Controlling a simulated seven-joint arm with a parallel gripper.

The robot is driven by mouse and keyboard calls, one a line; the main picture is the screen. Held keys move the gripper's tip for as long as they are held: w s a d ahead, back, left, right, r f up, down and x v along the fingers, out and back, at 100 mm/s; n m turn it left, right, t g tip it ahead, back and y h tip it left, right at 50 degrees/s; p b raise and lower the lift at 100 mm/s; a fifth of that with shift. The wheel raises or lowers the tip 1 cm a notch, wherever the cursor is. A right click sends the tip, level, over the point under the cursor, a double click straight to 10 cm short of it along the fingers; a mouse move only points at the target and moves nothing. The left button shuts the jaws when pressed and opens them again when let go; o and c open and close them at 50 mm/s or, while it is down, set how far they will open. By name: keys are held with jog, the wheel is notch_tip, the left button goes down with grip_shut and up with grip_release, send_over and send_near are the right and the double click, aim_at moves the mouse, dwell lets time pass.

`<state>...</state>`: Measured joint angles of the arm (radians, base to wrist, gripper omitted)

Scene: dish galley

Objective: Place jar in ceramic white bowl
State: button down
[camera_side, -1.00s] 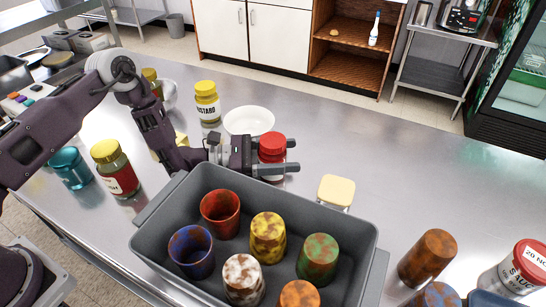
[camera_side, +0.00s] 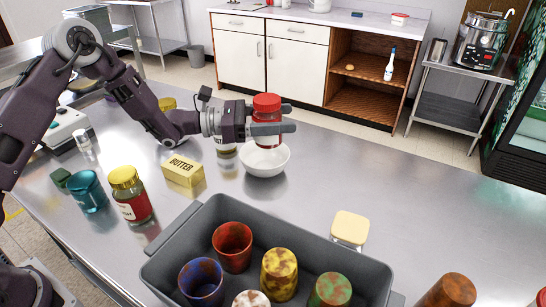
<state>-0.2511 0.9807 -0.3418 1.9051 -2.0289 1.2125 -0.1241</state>
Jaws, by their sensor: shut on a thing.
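The jar (camera_side: 267,104) has a red lid and a clear body with dark red contents. My gripper (camera_side: 271,130) is shut on it, one finger on each side, and holds it upright. The ceramic white bowl (camera_side: 265,160) stands on the steel counter directly below the jar in the picture. The jar's lower end overlaps the bowl's far rim and opening. I cannot tell whether it touches the bowl.
A grey bin (camera_side: 190,225) with several mottled cups stands in front. A butter box (camera_side: 183,171), a yellow-lidded jar (camera_side: 131,194) and a teal cup (camera_side: 87,190) stand at left. A yellow-topped block (camera_side: 349,228) is at right. The counter right of the bowl is clear.

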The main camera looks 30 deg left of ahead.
aim_at(259, 95)
jog(key=shift+n+t+y, duration=0.3)
jog(key=a+r, duration=0.1)
jog(key=a, duration=0.1)
jog(key=w+a+r, duration=0.1)
jog(key=a, duration=0.1)
jog(key=w+a+r, duration=0.1)
jog(key=a, duration=0.2)
jog(key=shift+w, duration=0.25)
notch_tip(259, 95, down, 10)
jog(key=shift+a, duration=0.15)
jog(key=shift+f, duration=0.45)
